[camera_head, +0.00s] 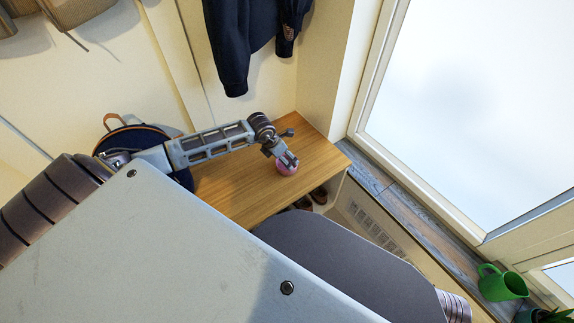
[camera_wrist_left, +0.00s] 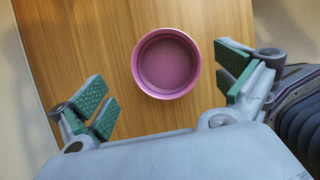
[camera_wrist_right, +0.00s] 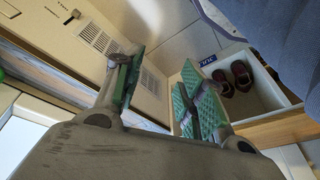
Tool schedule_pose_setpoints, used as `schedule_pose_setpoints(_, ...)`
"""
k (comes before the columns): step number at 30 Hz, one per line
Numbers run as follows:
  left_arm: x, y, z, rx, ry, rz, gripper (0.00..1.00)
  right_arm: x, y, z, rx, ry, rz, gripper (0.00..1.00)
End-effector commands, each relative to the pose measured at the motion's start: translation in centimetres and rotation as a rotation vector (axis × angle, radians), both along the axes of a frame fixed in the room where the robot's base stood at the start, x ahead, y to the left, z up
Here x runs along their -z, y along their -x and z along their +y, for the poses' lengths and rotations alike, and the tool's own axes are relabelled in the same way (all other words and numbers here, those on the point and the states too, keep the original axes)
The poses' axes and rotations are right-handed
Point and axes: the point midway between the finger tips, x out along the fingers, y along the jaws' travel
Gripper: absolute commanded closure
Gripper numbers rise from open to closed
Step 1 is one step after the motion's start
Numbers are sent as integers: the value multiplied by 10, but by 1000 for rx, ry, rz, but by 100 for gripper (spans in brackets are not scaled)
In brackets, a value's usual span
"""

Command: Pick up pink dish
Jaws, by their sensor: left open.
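The pink dish (camera_head: 287,169) is a small round bowl on the wooden bench top (camera_head: 232,187), near the bench's right end. In the left wrist view the pink dish (camera_wrist_left: 166,63) appears from above, empty inside. My left gripper (camera_head: 289,160) is open above it; in the left wrist view its green-padded fingers (camera_wrist_left: 165,85) stand apart on either side, and I see no contact. In the right wrist view my right gripper (camera_wrist_right: 155,85) has its green-padded fingers apart with nothing between them. The head view does not show the right gripper.
A dark backpack (camera_head: 135,140) sits at the bench's left end. A dark jacket (camera_head: 235,45) hangs above. Dark shoes (camera_wrist_right: 233,78) are in a cubby under the bench. A green watering can (camera_head: 502,284) stands by the window at right. The bench top around the dish is clear.

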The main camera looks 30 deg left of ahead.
Motion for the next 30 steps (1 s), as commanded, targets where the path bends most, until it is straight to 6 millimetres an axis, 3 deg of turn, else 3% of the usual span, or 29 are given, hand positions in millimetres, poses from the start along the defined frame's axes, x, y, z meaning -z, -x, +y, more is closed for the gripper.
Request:
schedule_pose_setpoints(11,2,0,-1,0,0,0,0,0,0,0,-2,1,0,60)
schedule_pose_setpoints(17,16,-3,-5,0,1,-1,0,-1,-2,1,-2,-3,-6,60)
schedule_pose_setpoints(24,40,-9,-10,0,0,0,0,-20,-6,3,-5,-18,-50,60)
schedule_pose_setpoints(30,49,-13,-11,0,0,-1,0,-27,-3,4,-9,-25,-59,60)
